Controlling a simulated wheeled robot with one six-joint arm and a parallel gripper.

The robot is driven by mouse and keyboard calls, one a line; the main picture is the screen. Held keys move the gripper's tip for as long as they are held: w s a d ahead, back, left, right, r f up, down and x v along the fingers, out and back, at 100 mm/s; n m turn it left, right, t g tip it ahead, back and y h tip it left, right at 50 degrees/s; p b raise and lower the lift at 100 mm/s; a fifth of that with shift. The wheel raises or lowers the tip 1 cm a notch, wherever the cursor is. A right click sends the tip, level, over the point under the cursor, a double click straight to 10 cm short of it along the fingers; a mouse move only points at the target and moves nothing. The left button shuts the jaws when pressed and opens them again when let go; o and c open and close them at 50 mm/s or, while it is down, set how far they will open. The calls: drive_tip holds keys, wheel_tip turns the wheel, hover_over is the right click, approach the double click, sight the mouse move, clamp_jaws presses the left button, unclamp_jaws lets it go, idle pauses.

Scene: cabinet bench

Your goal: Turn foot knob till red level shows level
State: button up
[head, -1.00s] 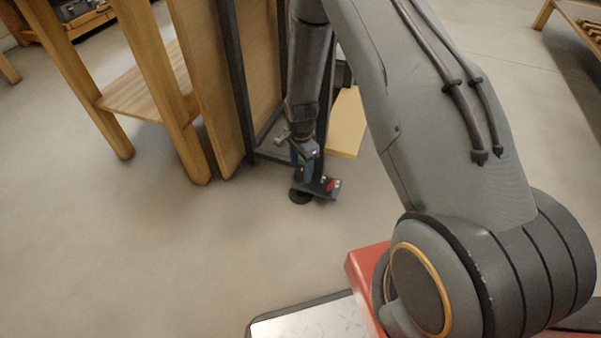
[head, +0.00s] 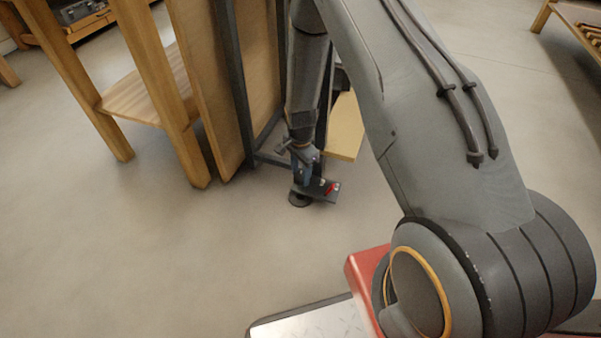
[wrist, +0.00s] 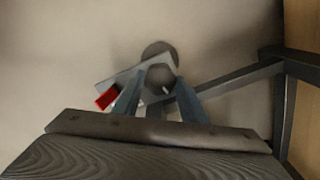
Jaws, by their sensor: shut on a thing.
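The foot knob (wrist: 158,77) is a grey, faceted piece above a dark round foot pad in the wrist view. My gripper (wrist: 159,82) has one blue-grey finger on each side of it and is shut on it. The foot pad (head: 299,199) stands on the floor at the bottom of the cabinet frame in the head view. The red level (wrist: 106,98) is at the left end of a grey plate beside the knob. It also shows in the head view (head: 331,188), too small to read.
A dark metal frame (wrist: 235,77) runs close to the right of my gripper in the wrist view. A wooden table (head: 145,95) stands at the left in the head view. A wooden board (head: 344,130) is behind my arm. The floor in front is clear.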

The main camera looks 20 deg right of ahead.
sight(300, 175)
drive_tip(key=n+p, duration=0.4)
drive_tip(key=n, duration=0.1)
drive_tip(key=shift+r+n, duration=0.1)
drive_tip(key=shift+n, duration=0.3)
drive_tip(key=n+p, duration=0.3)
drive_tip(key=n, duration=0.3)
drive_tip(key=shift+n, duration=0.3)
drive_tip(key=o, duration=1.1)
drive_tip(key=shift+c, duration=0.2)
wheel_tip(300, 175, up, 8)
drive_tip(key=p, duration=0.3)
drive_tip(key=shift+f, duration=0.2)
